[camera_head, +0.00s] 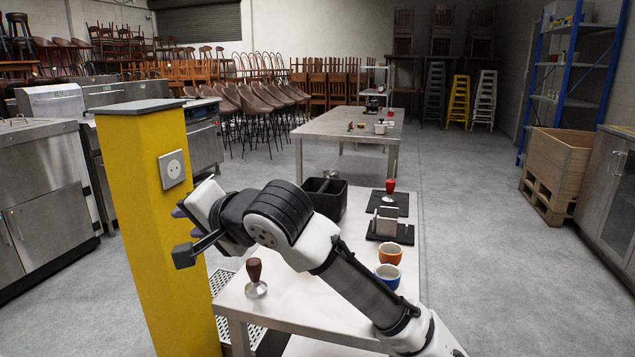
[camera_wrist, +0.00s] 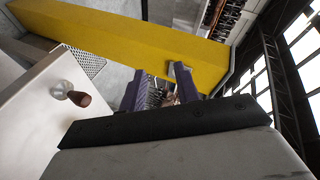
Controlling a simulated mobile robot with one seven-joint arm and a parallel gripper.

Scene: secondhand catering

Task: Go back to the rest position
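My arm reaches from the lower right over the near table to the left in the head view. My gripper (camera_head: 183,210) is in front of the yellow pillar (camera_head: 174,270), just below its wall socket (camera_head: 172,168); the arm's end largely hides the fingers there. In the wrist view my gripper (camera_wrist: 160,78) shows two purple fingers standing apart, with only background visible between them. The pillar (camera_wrist: 130,35) runs behind them. I cannot tell the distance between the fingers and the pillar.
The near table (camera_head: 285,303) bears a tamper (camera_head: 255,278), a black bin (camera_head: 326,196), an orange cup (camera_head: 390,253), a blue cup (camera_head: 388,275) and a red-handled tool (camera_head: 389,191). The floor (camera_head: 475,235) on the right is clear up to a wooden crate (camera_head: 555,170).

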